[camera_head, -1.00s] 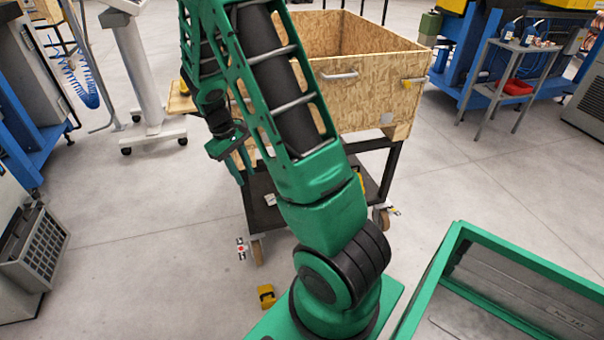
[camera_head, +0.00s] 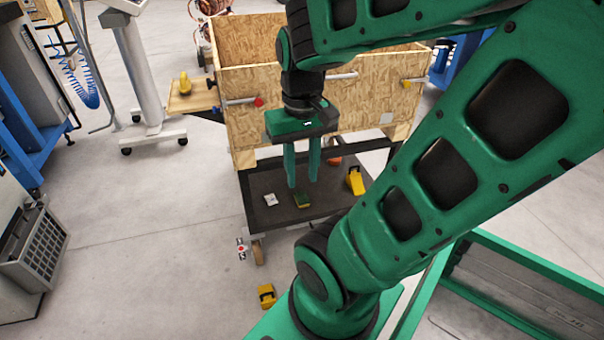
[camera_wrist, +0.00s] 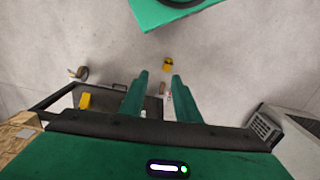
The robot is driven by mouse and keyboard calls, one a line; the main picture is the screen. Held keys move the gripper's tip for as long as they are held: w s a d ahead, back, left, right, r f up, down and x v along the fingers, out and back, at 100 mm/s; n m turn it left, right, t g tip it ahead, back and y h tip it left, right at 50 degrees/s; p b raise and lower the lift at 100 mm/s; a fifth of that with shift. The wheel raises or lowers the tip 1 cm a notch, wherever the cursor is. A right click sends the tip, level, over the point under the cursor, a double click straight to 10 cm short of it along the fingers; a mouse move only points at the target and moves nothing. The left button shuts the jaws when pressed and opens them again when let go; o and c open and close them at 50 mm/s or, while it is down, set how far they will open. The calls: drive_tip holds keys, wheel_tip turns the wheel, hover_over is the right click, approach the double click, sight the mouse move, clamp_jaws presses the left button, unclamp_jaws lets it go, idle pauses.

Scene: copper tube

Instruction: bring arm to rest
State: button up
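My green arm reaches up from its base and bends over toward the wooden cart. My gripper (camera_head: 303,183) hangs pointing down in front of the cart's wooden box, above the black lower shelf. Its two green fingers stand apart with nothing between them. In the wrist view my gripper (camera_wrist: 159,76) also shows both fingers apart and empty, with the floor beyond them.
The wooden box (camera_head: 245,130) sits on the cart over a dark shelf (camera_head: 290,215) holding several small items. A yellow object (camera_head: 266,296) lies on the floor. A green-framed bin (camera_head: 480,300) is at lower right. Floor at left (camera_head: 130,210) is clear.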

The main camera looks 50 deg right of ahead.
drive_tip(key=shift+s+a, duration=0.25)
drive_tip(key=shift+s, duration=0.55)
drive_tip(key=shift+w+f, duration=0.2)
drive_tip(key=shift+w, duration=0.45)
